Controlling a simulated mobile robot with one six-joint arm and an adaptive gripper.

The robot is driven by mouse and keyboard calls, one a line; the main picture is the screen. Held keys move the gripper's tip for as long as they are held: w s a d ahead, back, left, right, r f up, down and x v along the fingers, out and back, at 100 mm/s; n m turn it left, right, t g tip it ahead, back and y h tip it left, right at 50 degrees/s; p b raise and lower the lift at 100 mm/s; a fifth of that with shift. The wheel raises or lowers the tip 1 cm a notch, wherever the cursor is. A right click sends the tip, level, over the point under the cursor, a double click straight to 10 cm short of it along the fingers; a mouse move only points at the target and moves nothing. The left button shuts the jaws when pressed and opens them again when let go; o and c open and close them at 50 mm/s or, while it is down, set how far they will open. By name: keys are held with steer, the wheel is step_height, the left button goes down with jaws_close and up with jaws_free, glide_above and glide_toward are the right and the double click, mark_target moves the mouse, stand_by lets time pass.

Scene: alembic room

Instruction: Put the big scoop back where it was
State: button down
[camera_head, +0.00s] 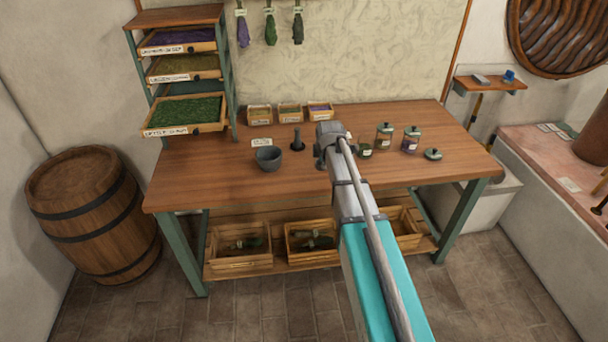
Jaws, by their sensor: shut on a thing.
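My gripper (321,160) is over the middle of the wooden table (220,180), seen from behind with my wrist covering much of it. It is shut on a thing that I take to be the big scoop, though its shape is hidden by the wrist. A small pale bit shows just right of the wrist, too small to name.
A dark mortar (268,158) and an upright pestle (298,141) stand left of my gripper. Small boxes (290,113) line the table's back edge. A drawer rack (185,115) stands back left. Crates (240,259) sit on the lower shelf. The table's front left is clear.

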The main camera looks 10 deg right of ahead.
steer(key=shift+a+f, duration=0.1)
steer(key=shift+a, duration=0.1)
steer(key=shift+d+f+n+b, duration=0.15)
steer(key=shift+d+f+b, duration=0.15)
steer(key=shift+d, duration=0.3)
steer(key=shift+d+f+n+b, duration=0.15)
steer(key=shift+d+b, duration=0.1)
steer(key=shift+d, duration=0.3)
steer(key=w+a+f+b, duration=0.4)
steer(key=w+f+b, duration=0.5)
steer(key=w, duration=0.3)
steer(key=shift+w+a, duration=0.15)
steer(key=shift+a, duration=0.25)
steer(key=shift+f, duration=0.1)
